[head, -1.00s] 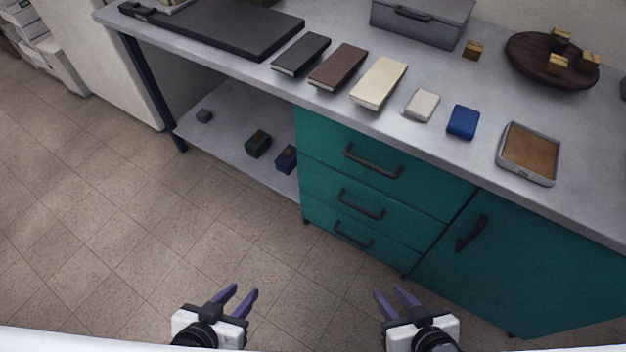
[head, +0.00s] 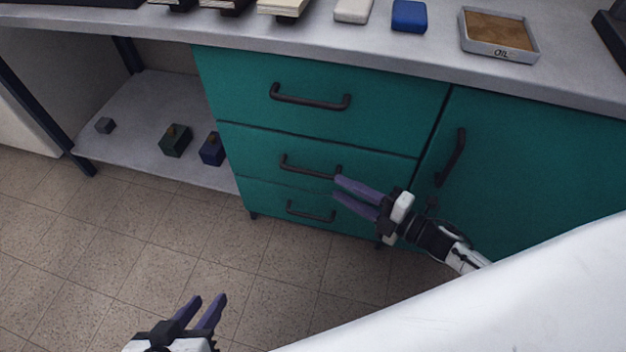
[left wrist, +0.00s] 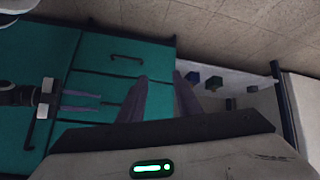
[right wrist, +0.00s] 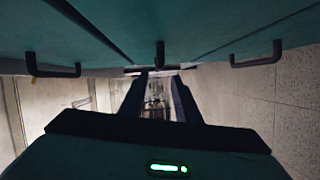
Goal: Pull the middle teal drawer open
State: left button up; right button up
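The teal cabinet has three stacked drawers, all flush with its front. The middle teal drawer (head: 255,150) has a dark bar handle (head: 310,168). My right gripper (head: 338,188) is open and empty, with its fingertips close to the right end of that handle. In the right wrist view, the handle (right wrist: 160,55) appears just beyond the fingertips, lined up with the gap between them; I cannot tell whether they touch it. My left gripper (head: 206,302) is open and empty over the floor, low in the head view. Its spread fingers also show in the left wrist view (left wrist: 160,78).
The top drawer handle (head: 310,98) and bottom drawer handle (head: 311,213) sit above and below. A teal door with a vertical handle (head: 452,157) is on the right. A low shelf (head: 130,125) holds small boxes. The floor in front is clear.

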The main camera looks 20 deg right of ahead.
aim_at(318, 176)
jog(key=b+x, duration=0.2)
jog(key=x, duration=0.7)
jog(key=shift+w+a+r, duration=0.1)
jog(key=shift+w+a, duration=0.05)
jog(key=shift+w, duration=0.15)
grip_shut()
